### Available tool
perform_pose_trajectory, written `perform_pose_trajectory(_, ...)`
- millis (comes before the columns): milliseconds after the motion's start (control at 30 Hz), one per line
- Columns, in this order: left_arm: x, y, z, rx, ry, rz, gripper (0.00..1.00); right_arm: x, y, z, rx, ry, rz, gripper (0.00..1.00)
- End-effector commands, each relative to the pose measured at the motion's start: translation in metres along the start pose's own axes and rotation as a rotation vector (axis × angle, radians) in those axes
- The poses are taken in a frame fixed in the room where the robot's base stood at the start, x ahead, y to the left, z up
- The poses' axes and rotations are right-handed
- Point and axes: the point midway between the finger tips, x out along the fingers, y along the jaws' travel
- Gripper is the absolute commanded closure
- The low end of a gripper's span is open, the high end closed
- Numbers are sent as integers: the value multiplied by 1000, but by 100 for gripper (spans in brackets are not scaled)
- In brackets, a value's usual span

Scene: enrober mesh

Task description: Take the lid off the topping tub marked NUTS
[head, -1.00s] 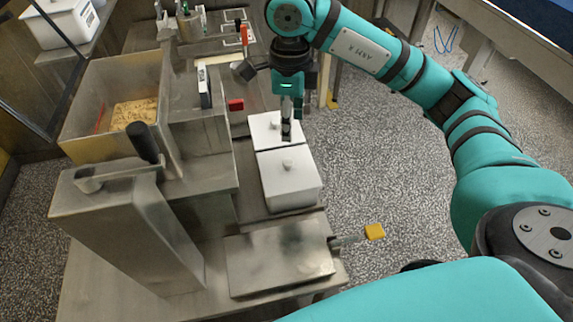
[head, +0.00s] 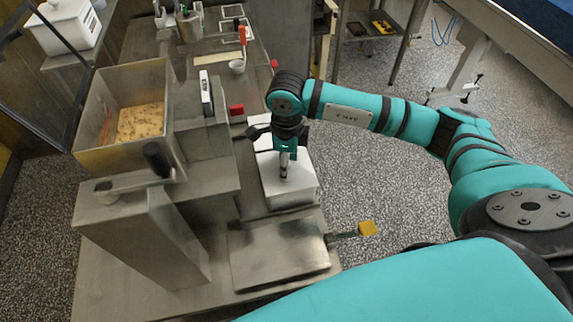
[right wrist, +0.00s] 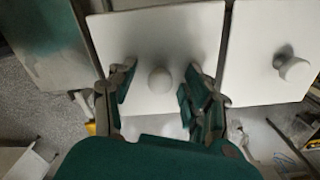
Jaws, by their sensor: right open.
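Two white tubs with lids stand side by side. The near tub (head: 290,198) shows its front wall in the head view; the far tub is mostly hidden behind my right gripper (head: 284,172). In the right wrist view the near tub's lid (right wrist: 120,45) has a round knob (right wrist: 160,80), and the far tub's lid (right wrist: 250,85) has its own knob (right wrist: 293,67). My right gripper is open, pointing down, with a finger on each side of the near knob and visible gaps. No NUTS marking is readable on either tub. My left gripper is not in view.
A steel hopper (head: 88,115) with tan crumbs and a black-handled steel housing (head: 135,235) stand left of the tubs. A steel plate (head: 278,255) lies in front, with a yellow tab (head: 367,228) at its right. A small cup (head: 237,67) stands behind. Right of the bench is open floor.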

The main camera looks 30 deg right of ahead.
Motion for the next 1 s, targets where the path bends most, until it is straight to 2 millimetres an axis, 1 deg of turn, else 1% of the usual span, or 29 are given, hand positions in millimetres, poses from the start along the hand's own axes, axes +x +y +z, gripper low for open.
perform_pose_trajectory(133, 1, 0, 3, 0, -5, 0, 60, 0, 0, 0, 0, -1, 0, 49)
perform_pose_trajectory(167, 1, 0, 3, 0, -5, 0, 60, 0, 0, 0, 0, -1, 0, 50)
perform_pose_trajectory(533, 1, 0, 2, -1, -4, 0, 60, 0, 0, 0, 0, 0, 0, 99)
perform_pose_trajectory(567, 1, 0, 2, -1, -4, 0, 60, 0, 0, 0, 0, 0, 0, 100)
perform_pose_trajectory(867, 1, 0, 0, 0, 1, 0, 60, -1, 0, 0, 0, -1, -1, 100)
perform_pose_trajectory(967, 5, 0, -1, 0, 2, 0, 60, -8, -1, 1, 0, -4, -2, 100)
perform_pose_trajectory(1000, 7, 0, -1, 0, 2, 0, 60, -13, -2, 1, 0, -5, -3, 100)
